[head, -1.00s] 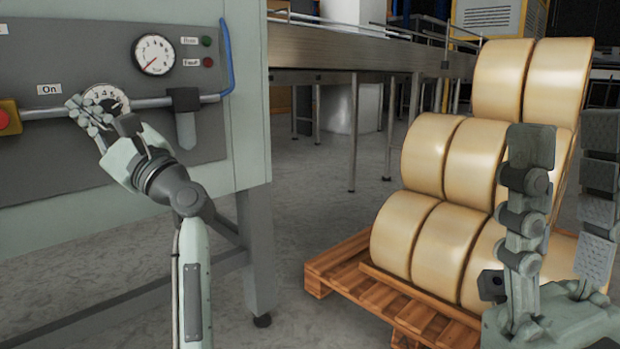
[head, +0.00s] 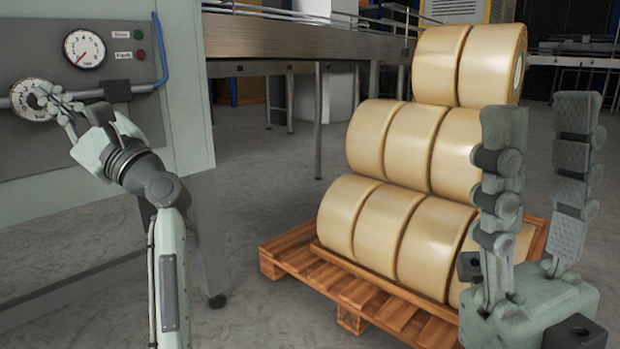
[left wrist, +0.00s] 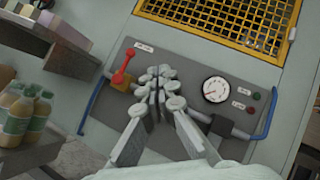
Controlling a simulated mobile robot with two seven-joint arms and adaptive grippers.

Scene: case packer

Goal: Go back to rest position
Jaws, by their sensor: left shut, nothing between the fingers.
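My left gripper (head: 48,104) is shut and empty in front of the grey control panel (head: 45,55) at the left. Its fingertips overlap the edge of a small round dial (head: 30,99) in the head view; I cannot tell whether they touch it. The left wrist view shows the same fingers (left wrist: 160,78) closed together over the panel (left wrist: 185,75). My right gripper (head: 541,105) stands upright at the right of the head view, fingers apart and empty, in front of the rolls.
A wooden pallet (head: 285,262) with several stacked tan rolls (head: 345,222) stands at the right. A conveyor (head: 300,45) runs behind. A red lever (left wrist: 124,66) and a yellow mesh guard (left wrist: 225,22) show in the left wrist view. Grey floor (head: 255,190) lies open between machine and pallet.

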